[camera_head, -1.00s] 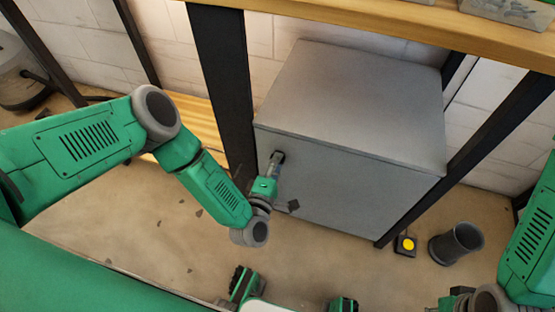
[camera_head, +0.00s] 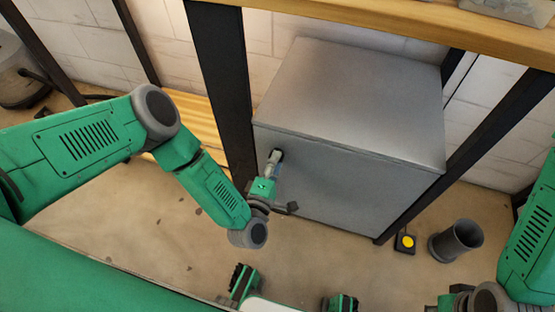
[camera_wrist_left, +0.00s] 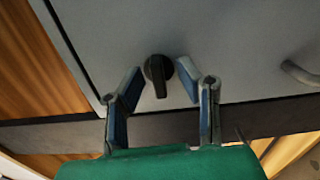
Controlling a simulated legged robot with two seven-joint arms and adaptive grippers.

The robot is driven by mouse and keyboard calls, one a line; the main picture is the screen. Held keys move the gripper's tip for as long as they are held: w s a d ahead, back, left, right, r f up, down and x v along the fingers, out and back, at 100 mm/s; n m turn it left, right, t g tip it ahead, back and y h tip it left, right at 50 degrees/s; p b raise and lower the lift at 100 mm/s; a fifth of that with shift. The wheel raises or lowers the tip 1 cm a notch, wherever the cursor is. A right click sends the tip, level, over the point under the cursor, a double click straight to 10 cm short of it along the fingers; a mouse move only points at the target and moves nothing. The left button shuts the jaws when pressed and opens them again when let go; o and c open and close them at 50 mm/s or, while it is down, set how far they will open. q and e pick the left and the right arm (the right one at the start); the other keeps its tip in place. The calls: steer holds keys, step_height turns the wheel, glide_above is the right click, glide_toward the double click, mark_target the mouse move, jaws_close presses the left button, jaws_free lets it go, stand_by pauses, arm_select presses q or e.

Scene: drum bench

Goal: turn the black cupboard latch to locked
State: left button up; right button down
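The grey cupboard (camera_head: 345,175) stands under the bench. Its black latch (camera_wrist_left: 157,76) shows in the left wrist view as a round knob with a short bar pointing down in the picture. In the head view the latch (camera_head: 277,154) is mostly hidden by my left gripper (camera_head: 273,163), which is at the upper left of the cupboard front. In the left wrist view the left gripper (camera_wrist_left: 160,82) is open, with one blue-padded finger on each side of the latch. Gaps show between both fingers and the latch.
A bent grey handle (camera_wrist_left: 300,75) sits on the cupboard front. A dark bench leg (camera_head: 222,90) stands close to my left wrist. On the floor at right are a yellow-button box (camera_head: 405,241) and a dark cup-like container (camera_head: 457,241).

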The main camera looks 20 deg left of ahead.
arm_select(q)
steer(key=s, duration=1.1)
steer(key=shift+s+a, duration=0.15)
steer(key=shift+a, duration=0.05)
steer(key=shift+f, duration=0.1)
